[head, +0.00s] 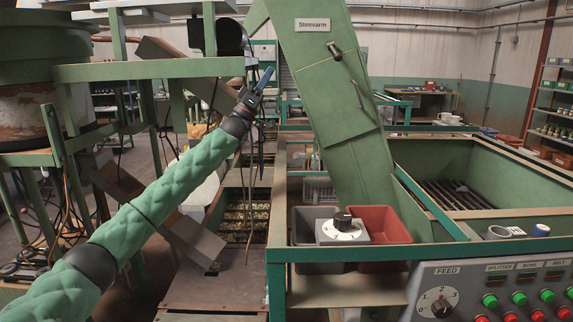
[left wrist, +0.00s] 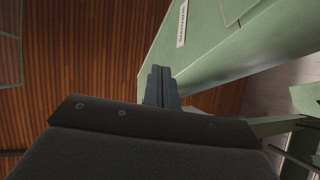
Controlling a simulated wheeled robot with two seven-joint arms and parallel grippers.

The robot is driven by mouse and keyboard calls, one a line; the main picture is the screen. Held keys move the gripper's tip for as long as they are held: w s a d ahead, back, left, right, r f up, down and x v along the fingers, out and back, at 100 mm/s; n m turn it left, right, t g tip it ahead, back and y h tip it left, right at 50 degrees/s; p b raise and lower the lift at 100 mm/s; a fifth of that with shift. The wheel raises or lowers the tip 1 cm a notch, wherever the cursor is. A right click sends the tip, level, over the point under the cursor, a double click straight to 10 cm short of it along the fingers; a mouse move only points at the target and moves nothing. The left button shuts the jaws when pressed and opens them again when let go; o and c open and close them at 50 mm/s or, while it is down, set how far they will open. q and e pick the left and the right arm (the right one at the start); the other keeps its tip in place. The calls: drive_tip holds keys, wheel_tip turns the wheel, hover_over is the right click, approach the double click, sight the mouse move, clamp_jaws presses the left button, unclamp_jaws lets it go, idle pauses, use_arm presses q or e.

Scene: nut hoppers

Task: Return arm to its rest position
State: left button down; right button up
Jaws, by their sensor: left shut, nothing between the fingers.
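My left arm, in a green quilted sleeve, reaches up from the lower left in the head view. My left gripper (head: 264,78) is raised in front of the green frame, left of the sloping green chute (head: 325,90). Its fingers are together and hold nothing. In the left wrist view the closed fingertips (left wrist: 160,78) point upward beside the green chute (left wrist: 225,40), with the brown slatted ceiling behind. I cannot tell whether the fingers touch the chute. My right gripper is in neither view.
A green hopper (head: 440,152) stands at the right. A grey bin (head: 307,222) and a red bin (head: 385,222) flank a dial box (head: 342,230). A control panel (head: 490,290) fills the lower right. A green frame beam (head: 150,69) crosses near the left arm.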

use_arm(q)
drive_tip(key=w+d+f+n+t+y, duration=0.2)
drive_tip(key=w+d+f+t+y, duration=0.25)
drive_tip(key=y, duration=0.75)
drive_tip(key=s+a+f+m+y, duration=0.1)
drive_tip(key=s+a+f+y, duration=0.15)
drive_tip(key=s+y, duration=0.55)
drive_tip(key=s+a+f+n+g+y, duration=0.15)
drive_tip(key=s+a+f, duration=0.25)
drive_tip(key=s+f, duration=0.9)
drive_tip(key=s+a+f+n+g+y, duration=0.1)
drive_tip(key=s+a+f+g+y, duration=0.35)
drive_tip(key=f, duration=1.45)
drive_tip(key=s+a+f+n+g+h, duration=0.1)
drive_tip(key=s+a+f+n, duration=0.1)
drive_tip(key=s+f, duration=1.1)
drive_tip(key=s+a+f+n+g, duration=0.1)
drive_tip(key=s+f+g, duration=0.7)
drive_tip(key=s+f, duration=2.3)
drive_tip(key=s+a, duration=0.1)
drive_tip(key=s, duration=0.1)
drive_tip(key=shift+s+n, duration=0.35)
drive_tip(key=shift+a, duration=0.1)
